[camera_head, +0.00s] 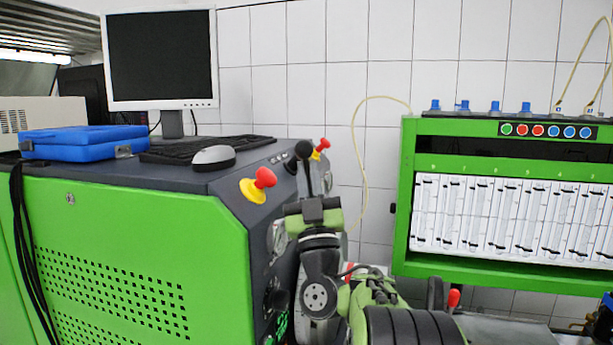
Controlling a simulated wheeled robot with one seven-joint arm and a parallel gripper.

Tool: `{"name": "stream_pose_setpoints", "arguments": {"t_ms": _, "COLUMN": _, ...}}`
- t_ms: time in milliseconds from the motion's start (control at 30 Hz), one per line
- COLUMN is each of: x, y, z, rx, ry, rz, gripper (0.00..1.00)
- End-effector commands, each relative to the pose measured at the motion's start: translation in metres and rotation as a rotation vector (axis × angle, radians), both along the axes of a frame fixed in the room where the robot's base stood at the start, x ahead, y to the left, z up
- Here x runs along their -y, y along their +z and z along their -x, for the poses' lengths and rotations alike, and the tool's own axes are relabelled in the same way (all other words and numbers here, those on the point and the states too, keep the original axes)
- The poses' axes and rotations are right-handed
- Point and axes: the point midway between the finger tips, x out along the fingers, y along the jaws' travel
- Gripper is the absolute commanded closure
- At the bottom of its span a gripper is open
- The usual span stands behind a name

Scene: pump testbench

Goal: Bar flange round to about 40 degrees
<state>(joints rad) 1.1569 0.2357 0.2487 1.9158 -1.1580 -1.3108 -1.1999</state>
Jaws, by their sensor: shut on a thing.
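A dark bar with a black ball knob (303,150) stands nearly upright beside the right side of the green test bench (140,255). My gripper (313,208) is at the lower end of this bar and is shut on it, with the knob sticking out above. The gripper body and my wrist hide the fingertips and the bar's lower part. I cannot make out the flange or any angle marking; my arm covers that area.
Red-and-yellow stop buttons (258,186) sit on the bench's sloping edge, close left of my gripper. A monitor (160,60), blue case (84,142), keyboard and mouse (214,157) rest on top. A green flowmeter panel (404,215) stands right. A red-knobbed lever (453,298) is lower right.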

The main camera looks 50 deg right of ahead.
Motion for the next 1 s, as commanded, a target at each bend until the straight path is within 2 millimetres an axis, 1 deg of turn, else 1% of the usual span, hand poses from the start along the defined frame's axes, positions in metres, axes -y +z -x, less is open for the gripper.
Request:
{"name": "stream_pose_setpoints", "arguments": {"t_ms": 33, "x": 0.003, "y": -0.010, "z": -0.001, "rx": 0.001, "ry": 0.000, "rz": -0.001, "gripper": 1.00}}
{"name": "stream_pose_setpoints", "arguments": {"t_ms": 200, "x": 0.012, "y": -0.027, "z": -0.006, "rx": 0.001, "ry": -0.001, "rz": -0.002, "gripper": 1.00}}
{"name": "stream_pose_setpoints", "arguments": {"t_ms": 400, "x": 0.020, "y": -0.043, "z": -0.010, "rx": 0.001, "ry": -0.001, "rz": 0.001, "gripper": 1.00}}
{"name": "stream_pose_setpoints", "arguments": {"t_ms": 567, "x": 0.023, "y": -0.046, "z": -0.012, "rx": 0.002, "ry": 0.000, "rz": 0.001, "gripper": 1.00}}
{"name": "stream_pose_setpoints", "arguments": {"t_ms": 1000, "x": 0.023, "y": -0.045, "z": -0.012, "rx": 0.001, "ry": 0.000, "rz": 0.000, "gripper": 1.00}}
